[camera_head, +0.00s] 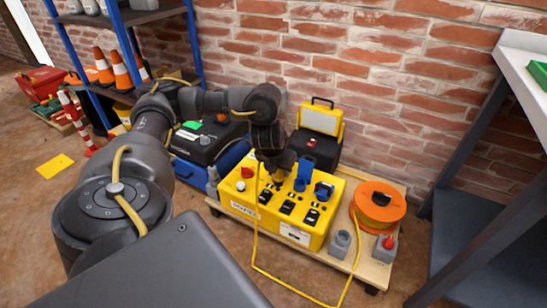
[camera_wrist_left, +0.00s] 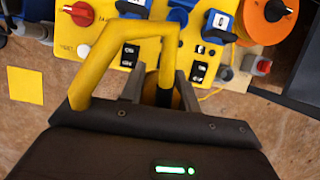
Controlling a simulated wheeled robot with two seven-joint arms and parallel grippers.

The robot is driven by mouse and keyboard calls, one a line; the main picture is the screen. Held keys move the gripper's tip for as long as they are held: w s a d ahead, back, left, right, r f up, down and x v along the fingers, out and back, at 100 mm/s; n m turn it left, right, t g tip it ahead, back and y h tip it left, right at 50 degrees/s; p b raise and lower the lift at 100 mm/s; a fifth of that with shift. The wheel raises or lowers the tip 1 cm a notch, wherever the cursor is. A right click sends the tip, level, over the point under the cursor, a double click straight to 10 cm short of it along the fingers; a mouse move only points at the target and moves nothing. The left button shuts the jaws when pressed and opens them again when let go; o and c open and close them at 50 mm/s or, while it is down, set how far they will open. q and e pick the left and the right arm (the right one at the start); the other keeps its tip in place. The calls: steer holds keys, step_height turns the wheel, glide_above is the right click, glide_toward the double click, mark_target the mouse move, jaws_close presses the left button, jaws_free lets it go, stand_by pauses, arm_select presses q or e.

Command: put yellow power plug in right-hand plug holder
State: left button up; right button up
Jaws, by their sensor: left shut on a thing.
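My left gripper (camera_head: 277,174) is over the yellow power box (camera_head: 241,205), fingers pointing down. In the left wrist view its fingers (camera_wrist_left: 160,88) are shut on the yellow plug, which is mostly hidden between them. The plug's yellow cable (camera_wrist_left: 95,75) arches beside the fingers; in the head view the cable (camera_head: 256,225) hangs in front of the box and loops to the right. A grey, empty-looking plug holder (camera_head: 340,244) stands on the wooden platform right of the box. Another grey holder (camera_head: 384,253), further right, has a red plug (camera_head: 389,242) in it. My right gripper is not in view.
An orange cable reel (camera_head: 378,198) stands behind the holders. The box top carries blue sockets (camera_head: 323,190), black switches (camera_head: 287,207) and a red knob (camera_head: 247,172). A brick wall (camera_head: 400,90) rises behind. A grey-framed table (camera_head: 475,215) stands at right.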

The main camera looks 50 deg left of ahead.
arm_select(q)
steer(key=d+r+n+g+y, duration=0.2)
steer(key=d+r+n, duration=0.1)
steer(key=d+n, duration=0.4)
steer(key=d+r+n+g+y, duration=0.1)
steer(key=d+r+n+g, duration=0.15)
steer(key=d+n, duration=0.55)
steer(key=s+d+r+n+g+h, duration=0.2)
steer(key=s+d+r+n, duration=0.1)
steer(key=r+n, duration=0.3)
steer(key=s+d+r+n+g+h+p, duration=0.1)
steer(key=s+d+r+n+g+h, duration=0.1)
steer(key=r+n, duration=0.4)
steer(key=s+d+n, duration=0.1)
steer(key=d+n, duration=0.1)
steer(key=n, duration=0.3)
steer(key=shift+s+d+h+p, duration=0.15)
steer(key=shift+d+h+p, duration=0.05)
steer(key=shift+h+p, duration=0.1)
